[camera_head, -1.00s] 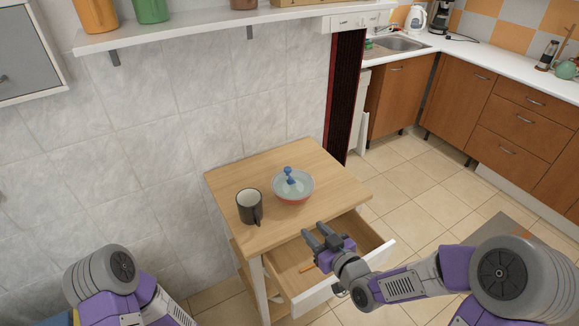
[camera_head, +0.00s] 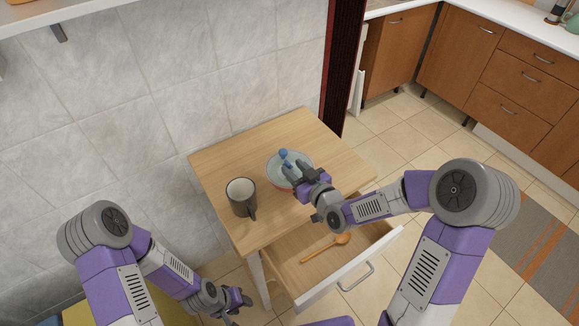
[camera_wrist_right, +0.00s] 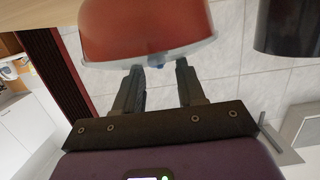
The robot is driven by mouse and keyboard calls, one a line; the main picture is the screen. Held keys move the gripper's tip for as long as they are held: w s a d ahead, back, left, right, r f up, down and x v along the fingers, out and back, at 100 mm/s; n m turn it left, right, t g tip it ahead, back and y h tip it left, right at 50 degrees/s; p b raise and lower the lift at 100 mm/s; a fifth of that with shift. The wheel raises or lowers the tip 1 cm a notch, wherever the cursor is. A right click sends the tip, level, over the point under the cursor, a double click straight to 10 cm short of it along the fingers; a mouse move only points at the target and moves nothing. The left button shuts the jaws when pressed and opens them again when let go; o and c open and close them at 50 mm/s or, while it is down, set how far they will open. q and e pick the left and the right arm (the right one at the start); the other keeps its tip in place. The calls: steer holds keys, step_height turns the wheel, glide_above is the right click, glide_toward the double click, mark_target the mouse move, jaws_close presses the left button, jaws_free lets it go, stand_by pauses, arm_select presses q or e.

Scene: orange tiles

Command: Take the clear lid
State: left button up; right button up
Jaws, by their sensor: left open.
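The clear lid (camera_head: 276,166) with a blue knob (camera_head: 283,154) sits on a red bowl (camera_wrist_right: 145,28) on the small wooden table. In the right wrist view the picture is upside down, and the lid's pale rim (camera_wrist_right: 148,58) shows along the bowl's edge. My right gripper (camera_head: 299,172) is at the right side of the bowl, close to the lid. Its two fingers are apart, with nothing clearly between them; whether they touch the rim I cannot tell. It hides part of the bowl in the head view. My left gripper (camera_head: 242,300) is open and empty, low in front of the table.
A dark mug (camera_head: 240,198) stands left of the bowl on the wooden table (camera_head: 225,160). The table's drawer (camera_head: 345,276) is pulled open below my right arm, with a wooden spoon (camera_head: 325,247) inside. A tiled wall stands behind the table.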

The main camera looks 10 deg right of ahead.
steer(key=shift+x, duration=0.9)
steer(key=shift+c, duration=0.4)
jaws_close()
steer(key=shift+r, duration=0.1)
